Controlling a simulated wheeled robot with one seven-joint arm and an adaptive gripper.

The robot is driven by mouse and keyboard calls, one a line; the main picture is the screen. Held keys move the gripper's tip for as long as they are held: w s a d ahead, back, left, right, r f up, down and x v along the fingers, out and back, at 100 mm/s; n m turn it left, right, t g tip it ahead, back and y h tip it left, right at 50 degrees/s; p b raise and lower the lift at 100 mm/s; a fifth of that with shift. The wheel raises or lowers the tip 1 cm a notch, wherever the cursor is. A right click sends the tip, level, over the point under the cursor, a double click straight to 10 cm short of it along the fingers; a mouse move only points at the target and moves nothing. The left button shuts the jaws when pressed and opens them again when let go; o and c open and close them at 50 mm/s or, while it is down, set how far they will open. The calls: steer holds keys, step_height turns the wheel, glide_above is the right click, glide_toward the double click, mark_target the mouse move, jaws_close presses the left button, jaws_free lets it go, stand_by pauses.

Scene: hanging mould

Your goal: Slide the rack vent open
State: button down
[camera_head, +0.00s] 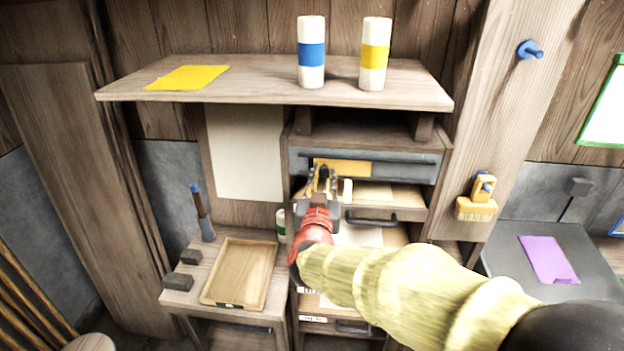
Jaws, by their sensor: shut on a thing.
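The rack (437,190) stands right of centre under a wide shelf. A grey vent strip (400,168) runs across its upper front, with an orange-yellow patch (345,167) showing in its left half. My gripper (323,172) is at the left part of this strip, in front of it. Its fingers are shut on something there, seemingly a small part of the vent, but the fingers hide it. A small white upright piece (347,190) shows just right of the fingers. My arm hides the lower middle of the rack.
Two white canisters, one blue-banded (311,55) and one yellow-banded (374,55), and a yellow cloth (188,77) are on the shelf (260,88) above. A drawer with a dark handle (371,218) is below the vent. A wooden tray (209,285) lies on the left bench.

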steer(key=d+b, duration=0.2)
steer(key=d, duration=0.4)
steer(key=d+b, duration=0.2)
steer(key=d, duration=0.4)
steer(key=shift+s+d+f, duration=0.1)
steer(key=shift+s, duration=0.1)
steer(key=c, duration=1.6)
jaws_free()
steer(key=shift+d, duration=0.2)
steer(key=shift+c, duration=0.2)
steer(key=shift+o, duration=0.3)
steer(key=shift+a, duration=0.1)
steer(key=s, duration=1.2)
steer(key=shift+a, duration=0.2)
